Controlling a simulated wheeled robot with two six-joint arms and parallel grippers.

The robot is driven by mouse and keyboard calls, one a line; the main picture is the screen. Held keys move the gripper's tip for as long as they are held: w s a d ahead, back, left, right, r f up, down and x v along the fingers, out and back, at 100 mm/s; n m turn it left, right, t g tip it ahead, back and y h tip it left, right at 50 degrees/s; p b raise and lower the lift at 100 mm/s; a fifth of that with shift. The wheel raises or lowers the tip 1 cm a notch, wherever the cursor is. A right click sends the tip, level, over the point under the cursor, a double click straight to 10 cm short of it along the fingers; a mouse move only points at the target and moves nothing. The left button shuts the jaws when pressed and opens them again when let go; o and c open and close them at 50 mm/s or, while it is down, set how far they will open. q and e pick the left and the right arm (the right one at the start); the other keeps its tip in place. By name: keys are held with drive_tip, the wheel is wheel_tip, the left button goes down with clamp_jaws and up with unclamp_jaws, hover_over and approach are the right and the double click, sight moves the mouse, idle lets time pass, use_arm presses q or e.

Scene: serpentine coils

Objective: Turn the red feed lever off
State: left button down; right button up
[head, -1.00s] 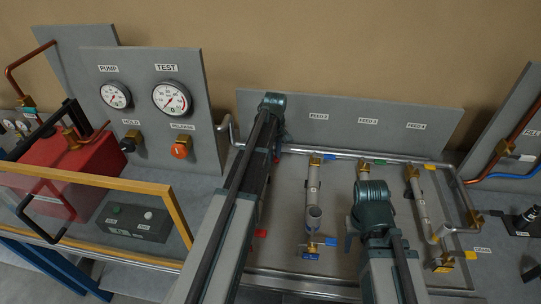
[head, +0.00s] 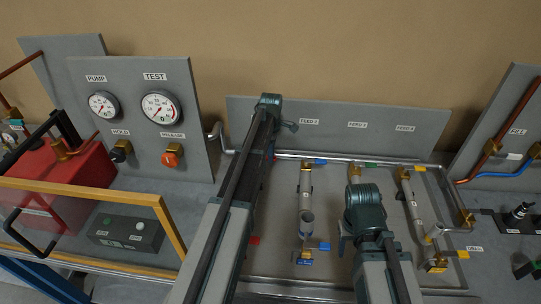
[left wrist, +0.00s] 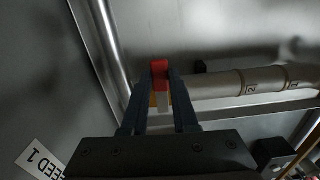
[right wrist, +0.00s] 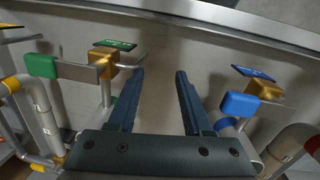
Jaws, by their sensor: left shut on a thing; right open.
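The red feed lever (left wrist: 160,70) shows as a red handle between the fingertips of my left gripper (left wrist: 160,80) in the left wrist view. That gripper is shut on it, beside the steel pipe and close to the FEED 1 label (left wrist: 40,165). In the head view my left arm hides this lever and the gripper's fingers. Another red handle (head: 254,240) shows lower down, at the near end of the same line. My right gripper (right wrist: 160,75) is open and empty, between a green-handled valve (right wrist: 42,66) and a blue-handled valve (right wrist: 240,104).
The rig's pipes carry more coloured handles, including a blue one (head: 319,246) and a yellow one (head: 463,254). A gauge panel (head: 150,150) stands at the left, behind a yellow-framed guard (head: 172,225). A grey label board (head: 385,140) stands behind.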

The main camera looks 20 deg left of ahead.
use_arm(q)
drive_tip(key=shift+w+n, duration=0.15)
drive_tip(key=shift+n, duration=0.25)
drive_tip(key=c, duration=0.7)
unclamp_jaws()
drive_tip(key=shift+r, duration=0.1)
wheel_tip(320, 180, up, 14)
drive_tip(key=p, duration=1.3)
drive_tip(key=shift+f+p, duration=0.2)
drive_tip(key=shift+p, duration=0.2)
drive_tip(key=shift+f, duration=0.1)
